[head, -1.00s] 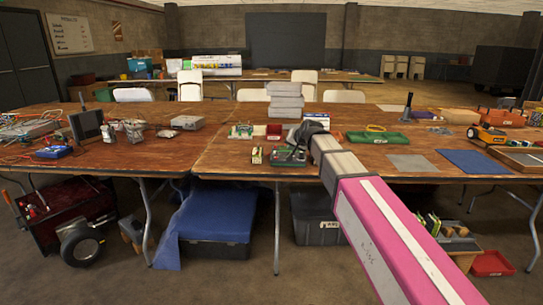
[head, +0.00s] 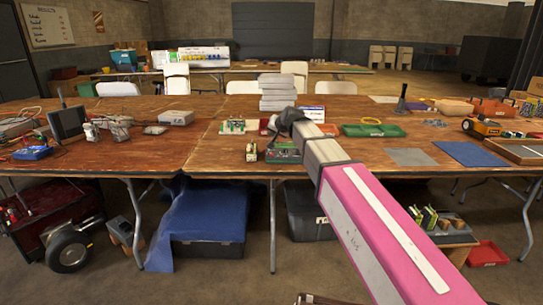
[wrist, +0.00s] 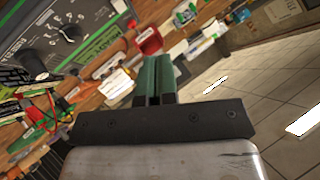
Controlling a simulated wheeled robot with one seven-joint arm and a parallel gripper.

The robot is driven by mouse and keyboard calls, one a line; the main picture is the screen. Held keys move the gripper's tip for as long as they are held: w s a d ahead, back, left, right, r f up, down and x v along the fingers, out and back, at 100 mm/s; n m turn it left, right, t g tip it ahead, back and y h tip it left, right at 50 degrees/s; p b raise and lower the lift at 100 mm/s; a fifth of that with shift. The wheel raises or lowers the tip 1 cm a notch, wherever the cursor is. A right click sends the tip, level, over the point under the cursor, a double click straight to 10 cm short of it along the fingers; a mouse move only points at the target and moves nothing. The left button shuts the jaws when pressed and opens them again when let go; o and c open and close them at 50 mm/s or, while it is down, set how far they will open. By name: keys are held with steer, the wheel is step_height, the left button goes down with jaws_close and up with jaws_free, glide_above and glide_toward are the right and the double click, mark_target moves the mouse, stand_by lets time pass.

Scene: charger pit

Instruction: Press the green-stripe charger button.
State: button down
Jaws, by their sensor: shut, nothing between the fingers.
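A dark box with a green stripe, which looks like the charger (head: 283,153), sits near the front edge of the table in the head view. In the wrist view its panel (wrist: 35,25) fills the upper left, with a black dial (wrist: 68,32) and a green stripe (wrist: 103,40) bearing white lettering. I cannot tell clearly which spot on it is the button. My gripper (wrist: 153,65) has its green fingers together and empty, to the right of the panel and apart from it in the picture. In the head view my gripper's dark end (head: 288,118) shows above and behind the box.
A small upright item (head: 251,152) stands just left of the box. A stack of grey cases (head: 277,92) and a green tray (head: 373,130) lie beyond and to the right. The wooden table (head: 190,160) is bare at front left of the box.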

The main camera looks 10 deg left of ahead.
steer(key=shift+w+a+f, duration=0.1)
steer(key=shift+w+f, duration=0.15)
steer(key=shift+f, duration=1.05)
steer(key=shift+w+f, duration=0.2)
steer(key=shift+f, duration=1.05)
steer(key=shift+w+a+f, duration=0.1)
steer(key=shift+w+f, duration=0.15)
steer(key=shift+f, duration=1.05)
steer(key=shift+f, duration=0.1)
steer(key=shift+f, duration=0.25)
steer(key=shift+w+f, duration=0.1)
steer(key=shift+f, duration=0.3)
steer(key=shift+r, duration=0.8)
steer(key=shift+s+d+r, duration=0.1)
steer(key=shift+s+r, duration=0.1)
steer(key=shift+r, duration=0.6)
steer(key=shift+s+r, duration=0.15)
steer(key=shift+r, duration=0.7)
steer(key=shift+s+d+r, duration=0.1)
steer(key=shift+s+r, duration=0.1)
steer(key=shift+r, duration=0.6)
